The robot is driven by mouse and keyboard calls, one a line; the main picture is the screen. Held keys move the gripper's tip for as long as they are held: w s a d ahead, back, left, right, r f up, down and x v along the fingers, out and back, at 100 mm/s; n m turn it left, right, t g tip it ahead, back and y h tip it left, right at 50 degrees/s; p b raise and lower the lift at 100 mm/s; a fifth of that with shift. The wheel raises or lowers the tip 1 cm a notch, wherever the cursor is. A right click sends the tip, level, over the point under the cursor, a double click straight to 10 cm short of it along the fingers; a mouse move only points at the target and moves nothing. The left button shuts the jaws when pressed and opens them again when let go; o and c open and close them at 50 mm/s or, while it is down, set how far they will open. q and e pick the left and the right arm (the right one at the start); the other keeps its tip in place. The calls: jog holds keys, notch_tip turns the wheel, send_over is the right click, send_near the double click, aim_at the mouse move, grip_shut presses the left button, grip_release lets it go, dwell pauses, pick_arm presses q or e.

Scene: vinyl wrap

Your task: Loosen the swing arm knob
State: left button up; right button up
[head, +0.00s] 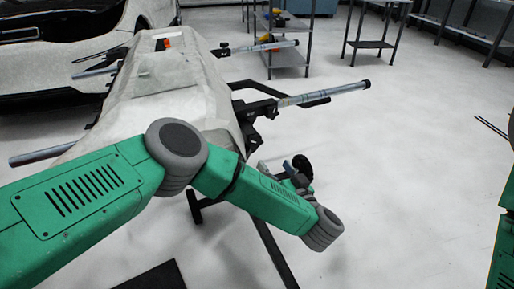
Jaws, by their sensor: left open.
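A swing arm (335,95), a metal tube with a black end, sticks out to the right from a black bracket (258,110) on the stand. A second, similar arm (265,46) lies farther back, with a small black knob (222,47) at its left end. My left gripper (282,170) is open, below and right of the near bracket, partly hidden behind my own green forearm. A dark round part (303,167) shows beside its fingers; I cannot tell whether it is a knob or part of the gripper. My right gripper is out of view.
A pale covered panel (170,85) rests on the stand, beside a white car (70,60). Metal shelves and a table (370,43) stand at the back. The floor (410,170) to the right is mostly clear. My right arm shows at the right edge.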

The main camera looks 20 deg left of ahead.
aim_at(257, 143)
pick_arm(q)
jog(key=b+x, duration=0.6)
jog(key=x, duration=0.6)
jog(key=shift+f, duration=0.15)
jog(key=shift+w, duration=0.15)
jog(key=shift+a, duration=0.2)
jog(key=c, duration=1.2)
